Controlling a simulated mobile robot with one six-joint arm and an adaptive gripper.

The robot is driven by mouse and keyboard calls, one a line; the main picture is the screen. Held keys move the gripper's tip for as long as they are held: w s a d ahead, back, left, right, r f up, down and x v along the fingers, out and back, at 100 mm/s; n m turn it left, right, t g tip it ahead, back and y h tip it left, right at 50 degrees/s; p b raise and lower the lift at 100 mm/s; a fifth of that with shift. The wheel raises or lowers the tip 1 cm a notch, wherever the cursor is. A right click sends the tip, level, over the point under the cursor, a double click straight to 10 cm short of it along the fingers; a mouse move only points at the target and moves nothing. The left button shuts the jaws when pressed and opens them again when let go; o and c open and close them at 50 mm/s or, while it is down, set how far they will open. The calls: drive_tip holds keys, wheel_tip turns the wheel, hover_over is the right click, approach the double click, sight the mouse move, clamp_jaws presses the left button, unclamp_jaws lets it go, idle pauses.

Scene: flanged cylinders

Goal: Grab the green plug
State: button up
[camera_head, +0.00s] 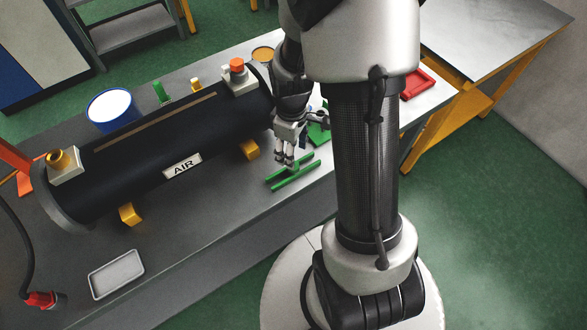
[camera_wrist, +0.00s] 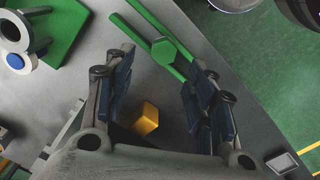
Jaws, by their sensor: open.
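The green plug (camera_wrist: 163,49) shows in the wrist view as a small hexagonal head between two parallel green bars (camera_wrist: 138,13). The head view shows the bars (camera_head: 283,183) on the front part of the bench; the plug there is small and partly behind my fingers. My gripper (camera_head: 285,160) is just above the bars, pointing down. In the wrist view my gripper (camera_wrist: 158,66) is open and empty, with one blue-padded finger on each side of the line to the plug. I cannot tell whether the fingertips reach down to the plug's height.
A long black cylinder (camera_head: 130,143) marked AIR lies left of my gripper on yellow blocks (camera_head: 250,150). A green plate (camera_wrist: 70,25) with flanged cylinders is close by. A grey tray (camera_head: 116,274) is at front left. A red tray (camera_head: 417,84) is to the right.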

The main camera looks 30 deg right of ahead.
wheel_tip(320, 180, down, 6)
drive_tip(key=shift+s+a+b, duration=0.1)
drive_tip(key=shift+a+b, duration=0.05)
drive_tip(key=shift+b, duration=1)
drive_tip(key=shift+r, duration=0.1)
drive_tip(key=shift+c, duration=0.3)
drive_tip(key=c, duration=1.1)
drive_tip(key=shift+r, duration=0.1)
drive_tip(key=shift+c, duration=0.2)
wheel_tip(320, 180, up, 20)
drive_tip(key=p, duration=0.6)
